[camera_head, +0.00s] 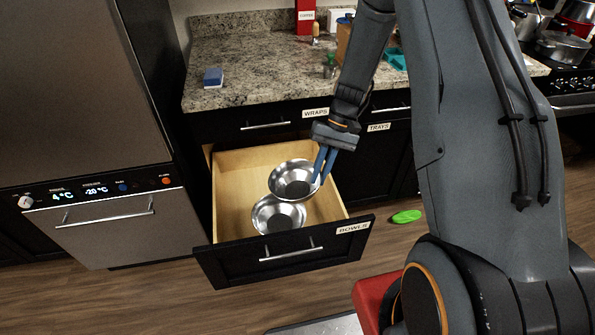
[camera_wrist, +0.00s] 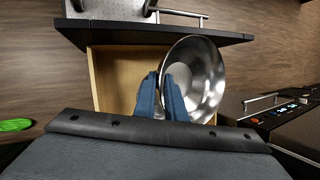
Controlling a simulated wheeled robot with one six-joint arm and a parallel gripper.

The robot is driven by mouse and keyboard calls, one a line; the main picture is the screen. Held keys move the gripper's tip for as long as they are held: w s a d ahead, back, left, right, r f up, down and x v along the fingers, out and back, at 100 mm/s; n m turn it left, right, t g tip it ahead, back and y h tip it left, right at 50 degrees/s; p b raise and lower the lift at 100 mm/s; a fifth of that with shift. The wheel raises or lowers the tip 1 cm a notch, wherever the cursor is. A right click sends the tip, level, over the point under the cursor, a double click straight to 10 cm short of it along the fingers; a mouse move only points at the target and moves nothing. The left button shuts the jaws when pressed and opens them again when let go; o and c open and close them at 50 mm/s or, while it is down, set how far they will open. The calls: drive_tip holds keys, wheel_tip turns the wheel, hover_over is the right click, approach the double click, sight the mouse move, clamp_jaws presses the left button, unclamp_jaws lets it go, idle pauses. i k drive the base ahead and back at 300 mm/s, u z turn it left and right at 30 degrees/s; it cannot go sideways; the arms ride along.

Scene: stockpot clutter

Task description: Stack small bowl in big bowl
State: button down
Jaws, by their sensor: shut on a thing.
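My gripper (camera_head: 324,164) is shut on the rim of a shiny metal bowl (camera_head: 291,176), at its right side in the head view. The held bowl is over the open drawer, behind and slightly overlapping in view a second metal bowl (camera_head: 277,216). That second bowl sits in the front part of the drawer. In the wrist view the blue fingers (camera_wrist: 164,97) pinch the rim of the held bowl (camera_wrist: 203,78), which fills the middle and hides the other bowl. I cannot tell clearly from size which bowl is the small one.
The wooden drawer (camera_head: 226,172), labelled BOWLS, is pulled out below the granite counter (camera_head: 240,95). A blue sponge (camera_head: 213,77) lies on the counter. A green object (camera_head: 406,217) lies on the floor right of the drawer. A fridge (camera_head: 75,100) stands close at left.

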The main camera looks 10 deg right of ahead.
sight(280, 224)
drive_tip(key=z, duration=0.6)
drive_tip(key=k, duration=0.8)
drive_tip(key=z, duration=0.85)
drive_tip(key=k, duration=0.4)
drive_tip(key=z, duration=0.4)
drive_tip(key=i, duration=1.2)
drive_tip(key=u, duration=1.1)
drive_tip(key=i, duration=0.7)
drive_tip(key=u, duration=1.15)
drive_tip(key=i, duration=0.25)
drive_tip(key=u, duration=0.25)
